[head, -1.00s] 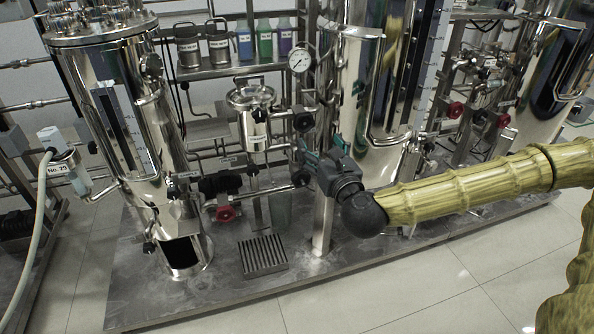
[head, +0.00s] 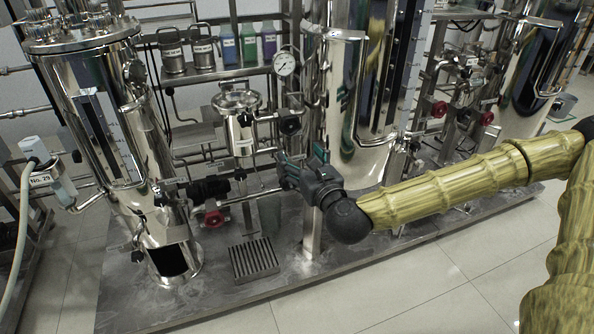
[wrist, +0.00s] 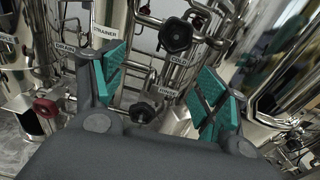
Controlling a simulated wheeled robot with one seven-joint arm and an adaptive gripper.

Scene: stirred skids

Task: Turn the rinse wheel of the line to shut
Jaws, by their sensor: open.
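In the wrist view a small black wheel (wrist: 143,112) sits low between my fingers, beside a tag (wrist: 168,91) that seems to read RINSE; I take it as the rinse wheel. My gripper (wrist: 160,75) is open, with teal pads either side of the view and nothing between them. The wheel lies beyond the fingers, apart from them as far as I can tell. In the head view my gripper (head: 289,170) is at the pipework right of the strainer, and it hides that wheel.
A larger black wheel tagged COLD (wrist: 175,35) is above, also in the head view (head: 289,125). A red wheel (wrist: 45,107) is at left, near the DRAIN tag (wrist: 67,49); it shows in the head view (head: 213,218). A steel column (head: 312,225) stands below my gripper.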

